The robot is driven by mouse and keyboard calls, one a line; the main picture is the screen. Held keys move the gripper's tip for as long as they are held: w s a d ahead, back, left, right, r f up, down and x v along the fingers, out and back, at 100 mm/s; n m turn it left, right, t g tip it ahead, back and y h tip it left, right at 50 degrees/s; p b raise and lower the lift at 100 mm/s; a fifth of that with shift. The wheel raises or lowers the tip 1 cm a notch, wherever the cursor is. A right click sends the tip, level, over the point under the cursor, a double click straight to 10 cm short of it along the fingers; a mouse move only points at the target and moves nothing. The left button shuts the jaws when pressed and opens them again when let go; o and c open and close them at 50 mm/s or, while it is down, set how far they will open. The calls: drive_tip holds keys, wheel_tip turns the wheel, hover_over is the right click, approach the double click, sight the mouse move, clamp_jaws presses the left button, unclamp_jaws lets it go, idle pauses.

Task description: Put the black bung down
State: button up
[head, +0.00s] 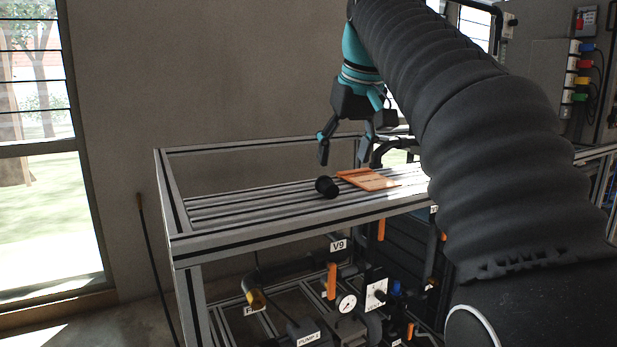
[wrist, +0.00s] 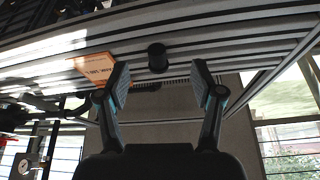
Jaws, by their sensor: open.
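The black bung (head: 326,187) lies on the slatted metal top of the bench, near its front edge, in the head view. It also shows in the wrist view (wrist: 157,57), beyond and between my fingertips. My gripper (head: 343,158) is open and empty, above the bench top and apart from the bung. Its two spread fingers (wrist: 160,88) show clearly in the wrist view, with nothing between their pads.
An orange board (head: 372,180) lies on the bench top just right of the bung. A metal frame rail (head: 260,145) runs along the back. Pipes, a gauge (head: 346,303) and orange handles sit below the bench top. The left part of the top (head: 225,208) is clear.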

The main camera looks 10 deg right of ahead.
drive_tip(key=p, duration=0.1)
approach(328, 181)
drive_tip(key=shift+n, duration=0.3)
drive_tip(key=b+x, duration=0.1)
drive_tip(key=x, duration=0.1)
drive_tip(key=b+x, duration=0.1)
drive_tip(key=x, duration=0.1)
drive_tip(key=shift+s+d+f, duration=0.1)
drive_tip(key=shift+s+f, duration=0.05)
drive_tip(key=shift+s, duration=0.1)
drive_tip(key=shift+b+x, duration=1.2)
drive_tip(key=shift+x, duration=1.8)
drive_tip(key=shift+w, duration=0.15)
drive_tip(key=c, duration=1.2)
drive_tip(key=shift+r, duration=0.2)
